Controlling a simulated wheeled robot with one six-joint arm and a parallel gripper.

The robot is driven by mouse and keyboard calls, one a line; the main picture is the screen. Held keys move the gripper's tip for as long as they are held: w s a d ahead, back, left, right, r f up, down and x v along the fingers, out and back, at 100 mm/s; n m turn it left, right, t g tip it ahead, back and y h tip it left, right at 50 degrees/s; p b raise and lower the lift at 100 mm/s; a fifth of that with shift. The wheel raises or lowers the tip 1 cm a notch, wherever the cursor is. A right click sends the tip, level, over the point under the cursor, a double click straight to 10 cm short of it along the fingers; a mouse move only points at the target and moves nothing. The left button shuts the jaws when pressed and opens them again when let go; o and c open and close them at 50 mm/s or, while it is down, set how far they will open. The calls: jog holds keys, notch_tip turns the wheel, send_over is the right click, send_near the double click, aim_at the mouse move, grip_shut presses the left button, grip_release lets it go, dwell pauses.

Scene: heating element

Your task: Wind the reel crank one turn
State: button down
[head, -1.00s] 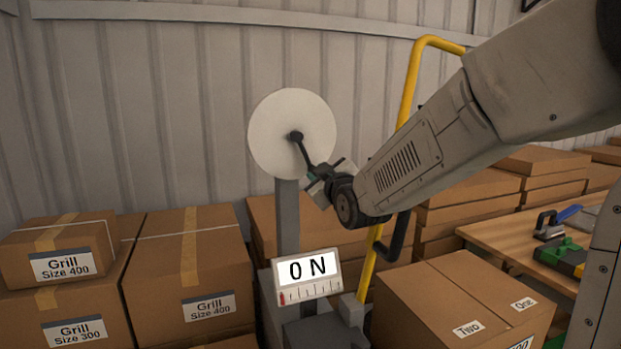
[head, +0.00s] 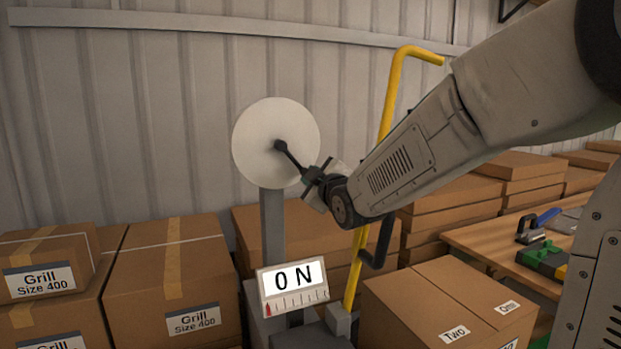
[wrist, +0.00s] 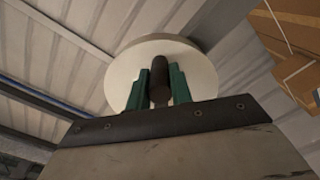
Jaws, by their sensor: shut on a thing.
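The reel is a white round disc (head: 262,128) on a grey post (head: 272,228), in front of the ribbed wall. Its dark crank (head: 290,156) runs from the hub down and to the right. My gripper (head: 312,178) is at the crank's outer end, at the disc's lower right. In the wrist view, the green fingers of my gripper (wrist: 160,88) are shut around the dark crank handle (wrist: 159,80), with the white disc (wrist: 125,75) behind. A display (head: 293,284) below the reel reads "0 N". The crank's grip is mostly hidden by my gripper in the head view.
Cardboard boxes (head: 170,280) labelled Grill stand at the lower left. A yellow bent rail (head: 387,100) rises just behind my arm. Another box (head: 450,300) stands at the lower right, near a wooden bench (head: 485,245) with tools. Stacked flat boxes (head: 460,200) are behind.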

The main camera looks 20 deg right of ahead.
jog(key=c, duration=1.3)
grip_release()
jog(key=shift+o, duration=0.2)
jog(key=s, duration=0.8)
jog(key=shift+w, duration=0.1)
